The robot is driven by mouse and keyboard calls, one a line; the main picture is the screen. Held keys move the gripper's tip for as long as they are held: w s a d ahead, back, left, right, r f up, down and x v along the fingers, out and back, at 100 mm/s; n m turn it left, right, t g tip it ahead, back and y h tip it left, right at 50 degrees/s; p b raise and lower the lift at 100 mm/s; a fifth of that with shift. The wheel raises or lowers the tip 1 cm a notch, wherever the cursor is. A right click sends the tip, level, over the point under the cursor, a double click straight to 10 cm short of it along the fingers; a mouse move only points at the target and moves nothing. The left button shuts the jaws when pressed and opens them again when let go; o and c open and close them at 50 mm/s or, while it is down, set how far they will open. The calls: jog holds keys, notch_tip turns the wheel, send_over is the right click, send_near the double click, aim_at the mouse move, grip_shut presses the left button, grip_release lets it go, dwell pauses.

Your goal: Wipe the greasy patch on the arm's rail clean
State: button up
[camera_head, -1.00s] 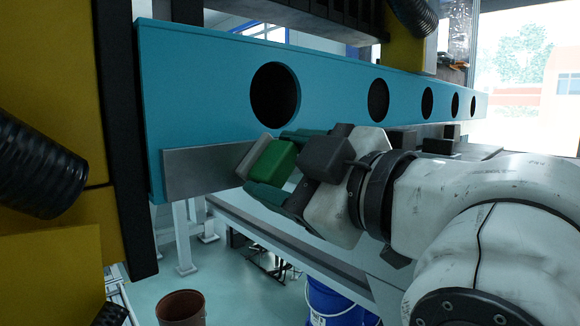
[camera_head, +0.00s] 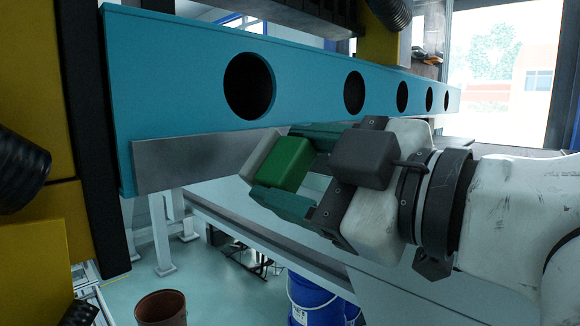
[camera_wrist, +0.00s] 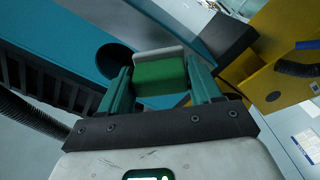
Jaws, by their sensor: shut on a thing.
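My gripper (camera_head: 281,163) is shut on a green block (camera_head: 284,164) with a pale grey pad (camera_head: 260,157) on its front. In the wrist view the green block (camera_wrist: 160,78) sits between the two green fingers, with the grey pad (camera_wrist: 158,53) beyond it. The rail (camera_head: 180,70) is a long blue beam with a row of round holes. A grey metal plate (camera_head: 185,160) lies along its lower left edge. The pad appears in front of the plate's right part; I cannot tell whether they touch. I cannot make out a distinct greasy patch.
Yellow machine parts with a black edge (camera_head: 92,140) stand at the left, with a black ribbed hose (camera_head: 20,172). A brown bin (camera_head: 162,308) and a blue bucket (camera_head: 315,300) are below. A light bench (camera_head: 235,205) runs behind my gripper.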

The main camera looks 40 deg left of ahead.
jog(key=shift+d, duration=0.1)
jog(key=shift+s+d, duration=0.15)
jog(key=shift+d, duration=1.25)
